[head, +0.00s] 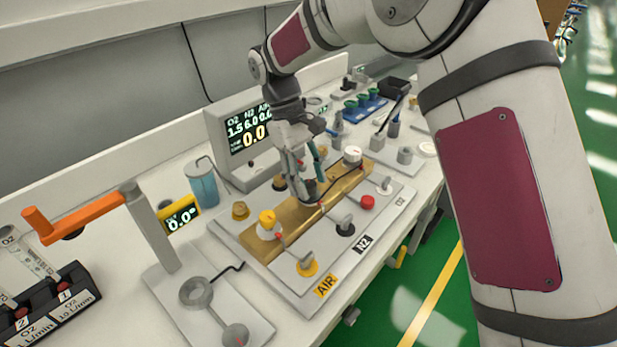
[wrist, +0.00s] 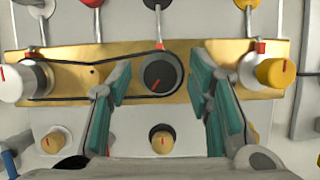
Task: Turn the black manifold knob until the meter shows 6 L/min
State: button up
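The black manifold knob (wrist: 161,74) sits on the brass manifold bar (wrist: 66,80) in the wrist view, with a red mark on its grey face pointing down and slightly left. My gripper (wrist: 160,70) is open, its green-padded fingers on either side of the knob with visible gaps. In the head view my gripper (head: 305,178) points down at the middle of the bar and largely hides the knob. The large meter (head: 248,130) shows O2, N2 and AIR columns, which seem to read 1.5, 6.0 and 0.0, with a bigger 0.0 below.
A white knob (wrist: 12,82) and a yellow knob (wrist: 274,73) flank the black one on the bar. Small valves with red, black and yellow knobs stand in front. A small yellow meter (head: 181,214) reads 0.0. An orange-handled lever (head: 85,218) stands at left.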

jog(key=v, duration=1.2)
